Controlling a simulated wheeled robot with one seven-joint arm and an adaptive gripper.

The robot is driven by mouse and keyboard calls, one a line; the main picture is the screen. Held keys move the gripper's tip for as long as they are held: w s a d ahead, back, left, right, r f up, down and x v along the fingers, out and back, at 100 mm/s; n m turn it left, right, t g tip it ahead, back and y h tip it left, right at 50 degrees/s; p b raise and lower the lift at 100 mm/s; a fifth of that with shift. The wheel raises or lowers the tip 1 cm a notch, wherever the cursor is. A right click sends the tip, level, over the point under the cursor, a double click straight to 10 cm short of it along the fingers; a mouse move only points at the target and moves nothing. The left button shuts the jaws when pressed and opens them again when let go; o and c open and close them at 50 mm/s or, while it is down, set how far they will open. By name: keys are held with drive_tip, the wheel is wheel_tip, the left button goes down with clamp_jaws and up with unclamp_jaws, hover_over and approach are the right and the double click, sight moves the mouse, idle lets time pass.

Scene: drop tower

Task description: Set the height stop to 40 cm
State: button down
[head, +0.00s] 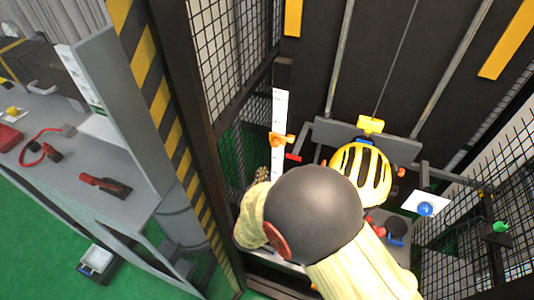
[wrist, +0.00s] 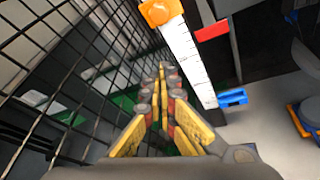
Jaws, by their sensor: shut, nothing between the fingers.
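The white height scale (head: 280,108) stands upright on a dark post inside the tower. An orange clamp (head: 281,140), which looks like the height stop, sits on it partway up. The clamp's knob (wrist: 160,11) shows at the top edge of the wrist view, with the scale (wrist: 188,55) running down from it. The scale numbers are too small to read. My gripper (wrist: 165,75) is shut and empty, left of the scale and apart from the clamp. In the head view, my arm hides most of the gripper.
A red tab (wrist: 212,31) is right of the scale, and a blue piece (wrist: 232,97) is near its lower end. Mesh (wrist: 75,60) is close on the gripper's left. A yellow helmet (head: 362,175) hangs beside my arm. A striped post (head: 160,90) separates the workbench (head: 70,165).

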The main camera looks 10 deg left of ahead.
sight(276, 142)
drive_tip(key=b+x, duration=0.1)
drive_tip(key=x, duration=0.9)
drive_tip(key=r, duration=0.1)
drive_tip(key=d+r, duration=0.1)
drive_tip(key=r, duration=0.1)
drive_tip(key=shift+s+d+r, duration=0.15)
drive_tip(key=shift+d+r, duration=0.1)
drive_tip(key=shift+a, duration=0.1)
